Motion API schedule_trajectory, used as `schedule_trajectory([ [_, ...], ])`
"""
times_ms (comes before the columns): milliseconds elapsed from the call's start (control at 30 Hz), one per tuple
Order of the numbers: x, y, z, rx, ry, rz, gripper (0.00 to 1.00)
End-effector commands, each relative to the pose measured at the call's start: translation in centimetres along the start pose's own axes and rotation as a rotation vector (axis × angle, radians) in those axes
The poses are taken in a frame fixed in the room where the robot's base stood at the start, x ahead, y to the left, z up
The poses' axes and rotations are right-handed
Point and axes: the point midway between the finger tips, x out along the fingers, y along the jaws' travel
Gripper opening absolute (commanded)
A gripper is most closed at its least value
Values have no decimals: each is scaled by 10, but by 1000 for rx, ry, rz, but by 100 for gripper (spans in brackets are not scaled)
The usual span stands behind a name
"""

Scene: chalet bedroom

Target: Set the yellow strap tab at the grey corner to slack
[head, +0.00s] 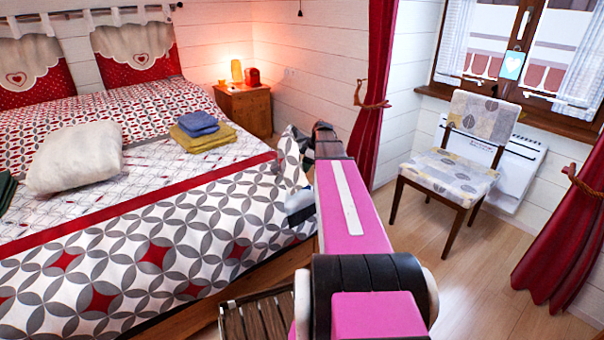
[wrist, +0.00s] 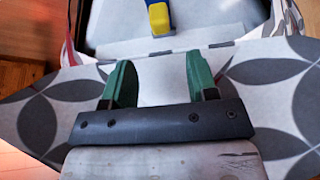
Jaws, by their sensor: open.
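In the wrist view a yellow tab (wrist: 158,18) sits near the top edge, with a blue part at its upper end. It rests against a light grey panel (wrist: 205,20). My gripper (wrist: 160,72) has two green fingers set wide apart, with no object held between them. The tab lies beyond the fingertips, roughly in line with the gap. I cannot tell the tab's setting. In the head view my arm hides the fingers and the tab.
Grey-and-white patterned cloth (wrist: 60,95) spreads on both sides of the fingers. The bed (head: 150,250) fills the left, with a white pillow (head: 75,158) and folded blue and yellow cloths (head: 205,137). A chair (head: 450,175) stands right; wooden floor (head: 490,300) is clear.

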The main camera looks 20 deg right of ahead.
Motion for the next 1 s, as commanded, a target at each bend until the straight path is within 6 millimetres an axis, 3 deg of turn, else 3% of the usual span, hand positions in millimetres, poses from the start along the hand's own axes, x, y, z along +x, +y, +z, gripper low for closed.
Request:
schedule_trajectory([
  [167,-12,0,0,0,0,-1,53],
  [433,-13,0,0,0,0,-1,53],
  [467,-13,0,0,0,0,-1,47],
  [600,-13,-3,3,44,6,10,1],
  [633,-13,-4,5,70,10,18,0],
  [767,-15,-12,18,263,46,65,0],
  [1000,-22,-30,51,812,183,174,0],
])
